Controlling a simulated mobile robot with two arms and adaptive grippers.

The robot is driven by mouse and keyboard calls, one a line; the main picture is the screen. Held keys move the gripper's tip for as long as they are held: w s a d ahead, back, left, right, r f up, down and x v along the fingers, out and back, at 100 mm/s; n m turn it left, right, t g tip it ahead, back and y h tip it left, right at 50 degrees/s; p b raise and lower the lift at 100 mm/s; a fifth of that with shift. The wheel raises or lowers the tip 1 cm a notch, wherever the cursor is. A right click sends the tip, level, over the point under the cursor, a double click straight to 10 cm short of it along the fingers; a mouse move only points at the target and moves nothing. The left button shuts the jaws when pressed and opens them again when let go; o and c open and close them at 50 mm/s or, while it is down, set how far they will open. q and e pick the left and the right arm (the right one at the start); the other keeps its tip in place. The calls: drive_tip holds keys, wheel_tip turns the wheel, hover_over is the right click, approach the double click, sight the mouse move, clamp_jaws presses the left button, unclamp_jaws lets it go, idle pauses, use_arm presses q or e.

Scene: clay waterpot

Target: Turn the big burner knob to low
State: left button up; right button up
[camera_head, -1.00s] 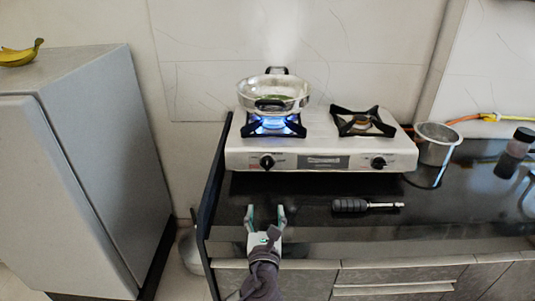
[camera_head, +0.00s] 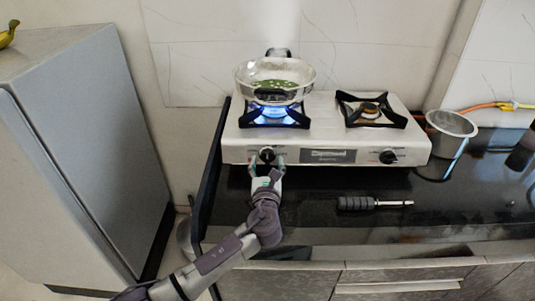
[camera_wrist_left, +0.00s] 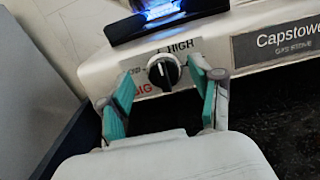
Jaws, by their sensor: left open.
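The big burner knob (camera_head: 267,154) is a round black knob at the left of the white stove's (camera_head: 340,155) front panel. In the left wrist view the knob (camera_wrist_left: 163,71) carries a pale pointer line, with "HIGH" printed at its upper right and red "BIG" at its lower left. My left gripper (camera_head: 266,165) is open in front of it. In the left wrist view its fingers (camera_wrist_left: 160,80) stand on either side of the knob, apart from it. Blue flame (camera_head: 273,114) burns under a glass-like pan (camera_head: 274,80) on the left burner. My right gripper is not in view.
A second knob (camera_head: 388,157) sits at the stove's right. A dark-handled tool (camera_head: 357,203) lies on the black counter, right of my arm. A metal pot (camera_head: 451,133) stands right of the stove. A grey fridge (camera_head: 95,130) stands at the left.

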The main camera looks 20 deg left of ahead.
sight(268, 156)
use_arm(q)
drive_tip(key=x, duration=0.2)
drive_tip(key=shift+w, duration=0.4)
drive_tip(key=shift+x, duration=0.75)
drive_tip(key=shift+a, duration=0.1)
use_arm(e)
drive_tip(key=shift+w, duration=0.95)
use_arm(q)
drive_tip(key=shift+s, duration=0.1)
drive_tip(key=shift+c, duration=0.3)
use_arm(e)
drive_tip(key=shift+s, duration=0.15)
use_arm(q)
drive_tip(key=c, duration=1.1)
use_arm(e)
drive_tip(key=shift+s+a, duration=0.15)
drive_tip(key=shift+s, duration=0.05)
